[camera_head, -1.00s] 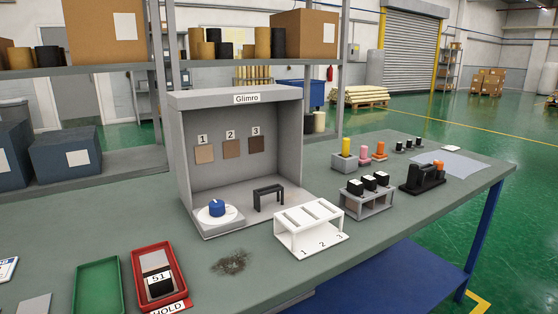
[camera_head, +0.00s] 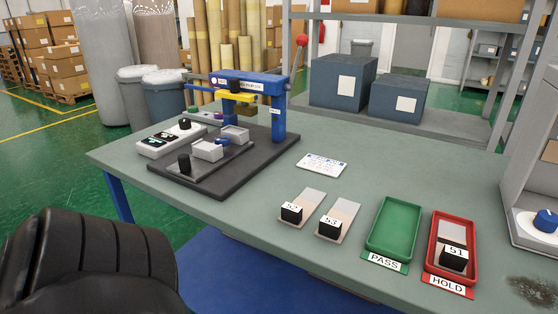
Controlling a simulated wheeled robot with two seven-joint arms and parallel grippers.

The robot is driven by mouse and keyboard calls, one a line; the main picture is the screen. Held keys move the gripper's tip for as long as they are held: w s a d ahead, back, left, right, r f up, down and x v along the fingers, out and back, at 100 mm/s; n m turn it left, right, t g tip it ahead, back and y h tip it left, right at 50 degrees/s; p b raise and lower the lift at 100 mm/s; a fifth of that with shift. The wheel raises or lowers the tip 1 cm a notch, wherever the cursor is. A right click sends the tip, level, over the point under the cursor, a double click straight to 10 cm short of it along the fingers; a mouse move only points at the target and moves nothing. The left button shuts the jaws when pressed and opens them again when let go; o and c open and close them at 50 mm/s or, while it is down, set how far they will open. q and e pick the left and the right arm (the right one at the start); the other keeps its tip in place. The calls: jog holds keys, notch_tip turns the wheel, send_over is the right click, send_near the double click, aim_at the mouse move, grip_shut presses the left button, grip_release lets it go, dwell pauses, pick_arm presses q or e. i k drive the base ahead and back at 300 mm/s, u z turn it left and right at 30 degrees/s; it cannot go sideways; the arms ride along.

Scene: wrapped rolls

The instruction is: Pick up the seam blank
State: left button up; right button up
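I cannot tell for sure which piece is the seam blank. A flat pale strip with a black block labelled 52 (camera_head: 292,213) lies on the table. A similar strip with a block labelled 53 (camera_head: 330,228) lies to its right. A third, with a block labelled 51 (camera_head: 454,257), lies in the red HOLD tray (camera_head: 431,247). The green PASS tray (camera_head: 392,228) is empty. A black ribbed part of my own arm fills the lower left. Neither gripper's fingers show.
A blue lever press (camera_head: 279,124) with a red knob stands on a dark base plate (camera_head: 224,181) at the back left, with small grey boxes and black knobs. A white card (camera_head: 322,165) lies near it. The grey booth (camera_head: 541,190) is at the right edge. Table space before the card is clear.

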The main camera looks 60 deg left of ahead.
aim_at(295, 214)
jog(key=u, duration=1.6)
